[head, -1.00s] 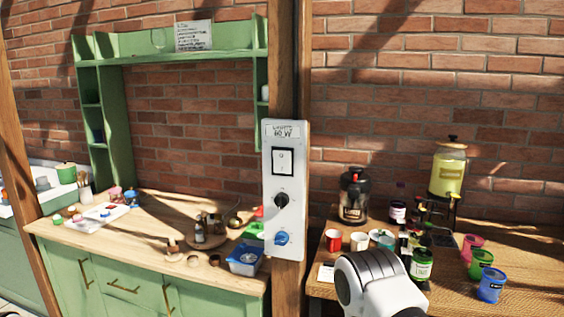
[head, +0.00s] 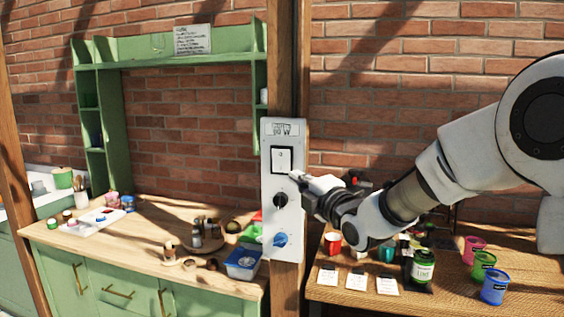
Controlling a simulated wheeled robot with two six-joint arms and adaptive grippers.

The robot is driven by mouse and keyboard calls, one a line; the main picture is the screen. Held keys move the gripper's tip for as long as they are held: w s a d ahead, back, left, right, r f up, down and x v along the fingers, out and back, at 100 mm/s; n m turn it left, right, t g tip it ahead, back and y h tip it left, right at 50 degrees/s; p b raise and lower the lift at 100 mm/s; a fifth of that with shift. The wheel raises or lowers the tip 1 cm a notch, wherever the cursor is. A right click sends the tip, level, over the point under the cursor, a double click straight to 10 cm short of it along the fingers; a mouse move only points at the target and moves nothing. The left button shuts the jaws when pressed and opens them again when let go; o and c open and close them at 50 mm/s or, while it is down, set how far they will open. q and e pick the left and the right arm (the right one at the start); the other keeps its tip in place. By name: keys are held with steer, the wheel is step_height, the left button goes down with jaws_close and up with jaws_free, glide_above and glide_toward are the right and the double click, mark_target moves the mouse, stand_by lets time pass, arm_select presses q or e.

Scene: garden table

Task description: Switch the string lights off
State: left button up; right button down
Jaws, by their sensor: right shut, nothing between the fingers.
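A white control panel (head: 268,222) is fixed upright on a wooden post. It carries a label plate at the top, a white rocker switch (head: 282,160) in a black frame, a black knob (head: 280,200) and a blue knob (head: 280,240). My right gripper (head: 293,175) is shut and empty. Its fingertips are at the lower right edge of the rocker switch; I cannot tell whether they touch it. The string lights themselves are not in view. My left gripper is not in view.
A green cabinet (head: 110,270) with a wooden top stands left, holding a blue tub (head: 243,262) and small items. A wooden table (head: 450,290) at right holds a green-labelled jar (head: 422,267), cups and cards beneath my right arm. A brick wall is behind.

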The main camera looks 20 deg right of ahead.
steer(key=p, duration=0.5)
glide_toward(275, 155)
steer(key=w+a, duration=0.2)
steer(key=a, duration=0.1)
steer(key=w, duration=0.1)
steer(key=w+p, duration=0.1)
steer(key=w+d+p, duration=0.1)
steer(key=shift+w+d+r, duration=0.1)
steer(key=shift+w+r, duration=0.15)
steer(key=shift+r, duration=0.15)
steer(key=shift+w+d+f, duration=0.15)
steer(key=shift+w+d, duration=0.15)
steer(key=shift+d, duration=0.1)
steer(key=shift+a, duration=0.1)
steer(key=shift+a, duration=0.1)
steer(key=shift+w+f+b, duration=0.1)
steer(key=shift+b, duration=0.25)
steer(key=shift+w+r, duration=0.1)
steer(key=shift+r, duration=0.15)
steer(key=shift+f, duration=0.1)
